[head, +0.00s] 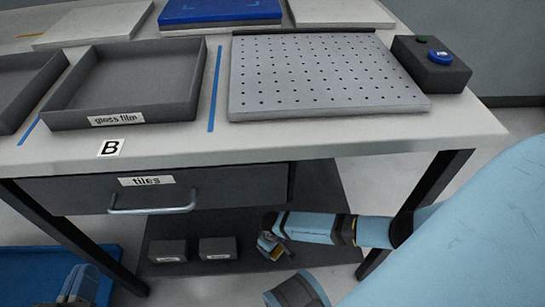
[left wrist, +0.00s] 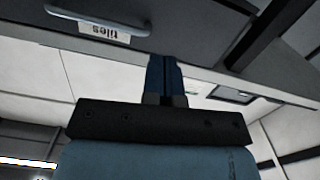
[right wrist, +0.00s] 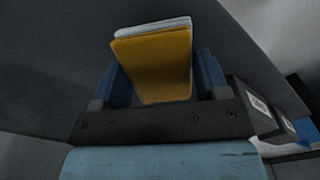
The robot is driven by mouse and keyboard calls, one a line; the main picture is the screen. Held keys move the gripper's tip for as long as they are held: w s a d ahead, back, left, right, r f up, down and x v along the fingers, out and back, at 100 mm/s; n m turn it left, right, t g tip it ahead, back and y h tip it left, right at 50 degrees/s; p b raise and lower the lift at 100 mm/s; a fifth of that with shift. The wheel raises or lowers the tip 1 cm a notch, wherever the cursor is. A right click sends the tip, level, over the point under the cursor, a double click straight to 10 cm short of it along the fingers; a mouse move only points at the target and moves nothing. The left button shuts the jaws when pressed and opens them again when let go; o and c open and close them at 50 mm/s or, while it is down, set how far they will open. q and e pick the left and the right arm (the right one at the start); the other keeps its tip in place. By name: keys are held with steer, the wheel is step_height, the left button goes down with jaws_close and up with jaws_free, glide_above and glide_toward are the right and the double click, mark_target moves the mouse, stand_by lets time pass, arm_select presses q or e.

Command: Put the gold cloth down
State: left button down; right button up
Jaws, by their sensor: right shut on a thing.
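The gold cloth (right wrist: 155,65) is a folded gold pad with a pale layer behind it. It stands between the two blue fingers of my right gripper (right wrist: 160,85), which is shut on it. In the head view the cloth (head: 268,243) shows small at the end of my right arm, under the table and over the dark lower shelf (head: 325,220). I cannot tell whether it touches the shelf. My left gripper (head: 78,285) is at the lower left, in front of the table. Its fingers are together and empty in the left wrist view (left wrist: 165,75).
Two small dark boxes (head: 168,250) (head: 217,247) stand on the lower shelf, left of my right gripper. The tiles drawer (head: 90,196) hangs above. The tabletop holds a gloss film tray (head: 190,95), a perforated plate (head: 320,75) and a button box (head: 432,65).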

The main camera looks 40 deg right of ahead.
step_height(320, 180, down, 3)
steer(key=shift+b, duration=0.95)
steer(key=shift+f, duration=0.1)
arm_select(q)
steer(key=shift+w+a+r+m+t+h, duration=0.15)
steer(key=shift+w+a+m+t, duration=0.1)
steer(key=shift+w+m, duration=0.25)
steer(key=shift+w+a+m+t+h, duration=0.15)
steer(key=shift+w+a+m+t, duration=0.1)
steer(key=shift+m, duration=0.35)
arm_select(e)
steer(key=shift+f, duration=0.1)
steer(key=o, duration=0.8)
steer(key=shift+o, duration=0.2)
